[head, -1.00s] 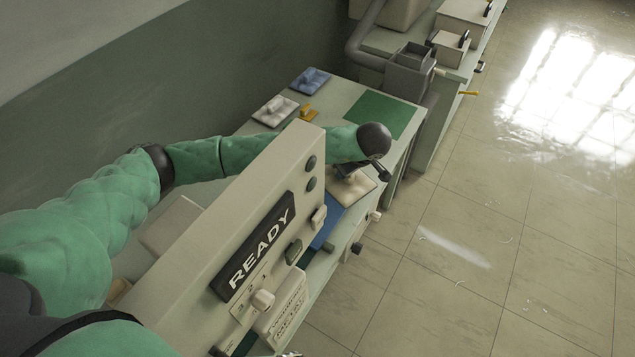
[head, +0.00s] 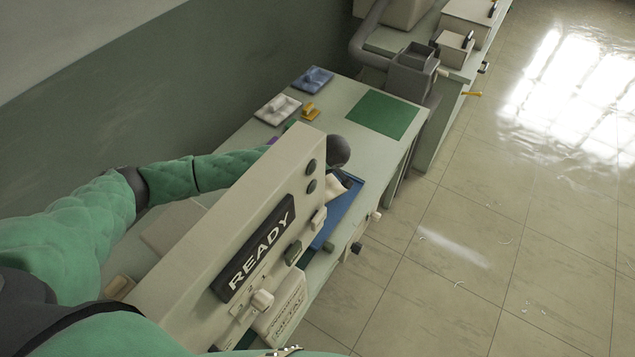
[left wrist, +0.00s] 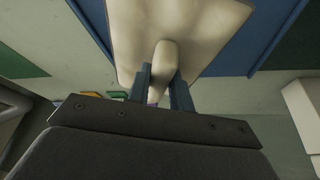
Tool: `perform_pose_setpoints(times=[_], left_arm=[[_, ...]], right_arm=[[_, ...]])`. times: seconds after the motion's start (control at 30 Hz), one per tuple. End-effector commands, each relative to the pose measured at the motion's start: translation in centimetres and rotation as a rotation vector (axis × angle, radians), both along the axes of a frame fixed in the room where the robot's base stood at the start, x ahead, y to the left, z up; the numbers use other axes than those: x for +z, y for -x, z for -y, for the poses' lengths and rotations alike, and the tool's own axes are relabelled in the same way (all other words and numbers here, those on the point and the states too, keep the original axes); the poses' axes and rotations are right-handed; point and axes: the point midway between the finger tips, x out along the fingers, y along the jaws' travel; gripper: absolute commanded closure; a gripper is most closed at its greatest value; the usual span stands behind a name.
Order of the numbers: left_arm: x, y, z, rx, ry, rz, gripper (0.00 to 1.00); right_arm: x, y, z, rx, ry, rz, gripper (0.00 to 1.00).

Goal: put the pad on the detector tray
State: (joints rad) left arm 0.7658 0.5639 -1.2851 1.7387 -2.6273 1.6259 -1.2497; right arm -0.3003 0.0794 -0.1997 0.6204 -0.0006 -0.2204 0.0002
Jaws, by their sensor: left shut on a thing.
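The pad is a cream plate with a raised grip. It shows in the head view (head: 334,190), partly hidden by the machine panel, and in the left wrist view (left wrist: 205,30). My left gripper (left wrist: 163,82) is shut on the pad's grip; in the head view its fingers are mostly hidden behind the panel. The blue detector tray (head: 347,205) lies under the pad, showing on both sides of it in the left wrist view (left wrist: 284,38). I cannot tell whether pad and tray touch. My right gripper is not in view.
The tall cream machine panel (head: 225,225) with a READY sign stands in front of the tray. Behind it on the bench are a green mat (head: 382,115), a blue pad (head: 312,79), a white pad (head: 278,108) and a yellow block (head: 310,111). The bench around the mat is clear.

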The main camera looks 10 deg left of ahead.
Motion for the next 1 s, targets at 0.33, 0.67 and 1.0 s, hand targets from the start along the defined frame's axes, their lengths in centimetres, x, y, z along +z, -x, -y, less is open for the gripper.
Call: perform_pose_setpoints(times=[0.33,0.67,1.0], left_arm=[[-3.7,0.1,0.0,0.0,0.001,-0.002,1.0],[-4.1,0.0,0.0,0.0,0.0,0.0,1.0],[-4.2,0.0,0.0,-0.001,0.0,-0.001,0.57]], right_arm=[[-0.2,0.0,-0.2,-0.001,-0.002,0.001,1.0],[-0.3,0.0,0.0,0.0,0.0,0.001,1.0],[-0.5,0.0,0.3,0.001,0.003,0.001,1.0]])
